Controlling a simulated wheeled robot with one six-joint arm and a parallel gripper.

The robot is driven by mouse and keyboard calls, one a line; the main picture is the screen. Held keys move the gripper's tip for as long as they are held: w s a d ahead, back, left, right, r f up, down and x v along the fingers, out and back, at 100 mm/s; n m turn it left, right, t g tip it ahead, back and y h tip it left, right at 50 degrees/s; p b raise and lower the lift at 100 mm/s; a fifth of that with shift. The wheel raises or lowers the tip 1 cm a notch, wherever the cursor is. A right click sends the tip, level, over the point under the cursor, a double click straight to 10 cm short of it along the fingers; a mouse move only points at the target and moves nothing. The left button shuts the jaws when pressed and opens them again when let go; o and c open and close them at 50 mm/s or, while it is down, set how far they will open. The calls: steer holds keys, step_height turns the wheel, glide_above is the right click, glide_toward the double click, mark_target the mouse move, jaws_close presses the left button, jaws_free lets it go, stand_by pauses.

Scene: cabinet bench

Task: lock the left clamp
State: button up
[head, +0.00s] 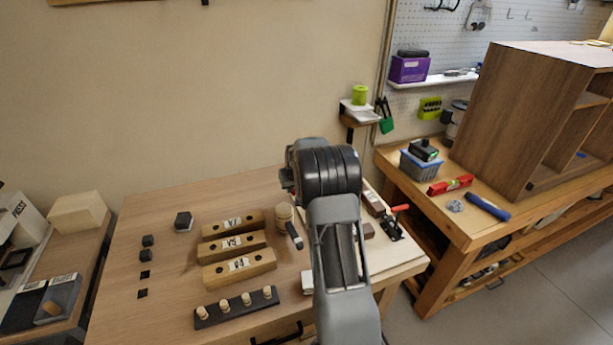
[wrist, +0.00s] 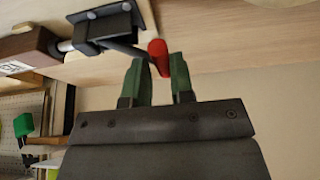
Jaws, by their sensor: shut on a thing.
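A toggle clamp (wrist: 103,27) with a dark metal base and a rod shows in the wrist view. The rod reaches left to a brown wooden block with a white label (wrist: 22,52). The clamp's lever ends in a red grip (wrist: 158,56). My gripper (wrist: 160,80) has its green fingers on either side of this grip and is shut on it. In the head view my arm hides the gripper and this clamp. Another red-handled clamp (head: 392,229) stands to the right of my arm, on the board's right part.
On the bench (head: 160,225) left of my arm are three labelled wooden blocks (head: 240,267), a dark peg strip (head: 236,307) and a round wooden piece (head: 284,217). A pale board (head: 400,262) lies under the right clamp. A second bench (head: 455,232) with a cabinet stands right.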

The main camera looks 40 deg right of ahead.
steer(key=shift+f, duration=0.1)
steer(key=shift+a+f+b, duration=0.1)
steer(key=shift+f+b, duration=0.25)
steer(key=o, duration=0.6)
steer(key=shift+r, duration=0.1)
steer(key=shift+r+p, duration=2)
steer(key=shift+r, duration=1.5)
steer(key=shift+f, duration=0.1)
